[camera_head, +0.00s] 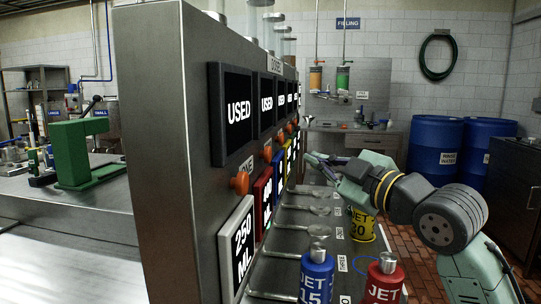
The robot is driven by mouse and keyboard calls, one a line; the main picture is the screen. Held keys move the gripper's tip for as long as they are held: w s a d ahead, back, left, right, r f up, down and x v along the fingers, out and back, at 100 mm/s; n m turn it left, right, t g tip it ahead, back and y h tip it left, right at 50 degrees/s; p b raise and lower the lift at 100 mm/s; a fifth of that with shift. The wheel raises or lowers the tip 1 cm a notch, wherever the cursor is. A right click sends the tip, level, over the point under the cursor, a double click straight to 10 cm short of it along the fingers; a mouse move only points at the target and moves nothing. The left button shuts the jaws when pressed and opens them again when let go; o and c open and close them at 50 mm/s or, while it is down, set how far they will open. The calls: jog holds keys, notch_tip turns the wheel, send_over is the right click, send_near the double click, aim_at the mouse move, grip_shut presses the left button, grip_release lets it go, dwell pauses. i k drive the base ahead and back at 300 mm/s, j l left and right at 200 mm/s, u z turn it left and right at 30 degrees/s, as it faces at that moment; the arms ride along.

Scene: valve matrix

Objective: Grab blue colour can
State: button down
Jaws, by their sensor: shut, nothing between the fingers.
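The blue can (316,281), lettered "JET 15" with a silver cap, stands upright at the bottom of the head view, near the front of the valve panel. My gripper (318,162) is shut and empty. It shows farther back, above and well apart from the blue can, beside the panel face and pointing left. Its fingertips are small and dark in the picture. The lower part of the blue can is cut off by the frame edge.
A red can (384,281) stands just right of the blue can. A yellow can (362,226) stands behind, below my arm. The steel panel (160,140) with orange knobs and "USED" screens fills the left-centre. Small metal trays (300,227) jut from it. Blue drums (433,149) stand back right.

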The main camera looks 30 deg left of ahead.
aim_at(317, 269)
jog(key=k+l, duration=0.1)
jog(key=l, duration=0.25)
jog(key=k+l, duration=0.15)
jog(key=l, duration=0.15)
jog(key=k+l, duration=0.1)
jog(key=l, duration=0.25)
jog(key=k+l, duration=0.15)
jog(key=l, duration=0.15)
